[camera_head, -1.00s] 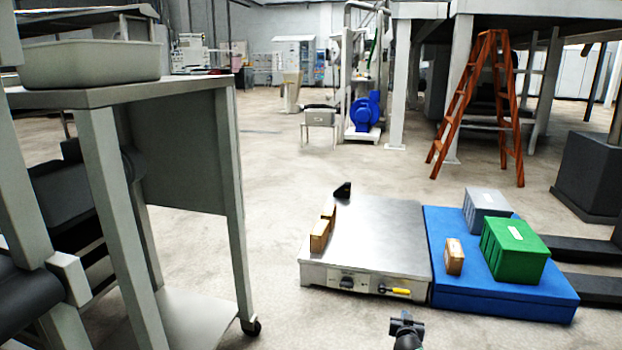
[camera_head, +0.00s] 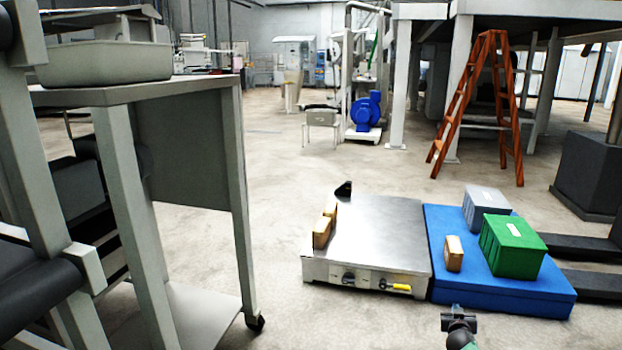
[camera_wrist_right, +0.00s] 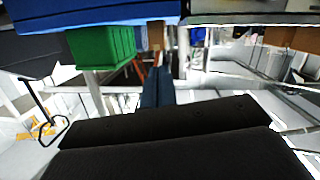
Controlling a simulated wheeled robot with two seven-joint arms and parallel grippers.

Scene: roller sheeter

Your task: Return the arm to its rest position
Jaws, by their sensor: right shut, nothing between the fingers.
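My right gripper (camera_head: 459,318) shows at the bottom of the head view, small and dark, low in front of the blue platform's front edge. It is shut with nothing held. In the right wrist view its dark fingers (camera_wrist_right: 158,88) lie together at the middle of the picture. It is apart from the metal-topped unit and the blue platform. My left gripper is not in view.
A metal-topped unit (camera_head: 380,235) with a yellow-handled control stands beside a blue platform (camera_head: 500,295). The platform holds a green crate (camera_head: 513,248), a grey crate (camera_head: 484,203) and a small tan block (camera_head: 454,253). A grey table (camera_head: 190,90) stands at left; open floor lies between.

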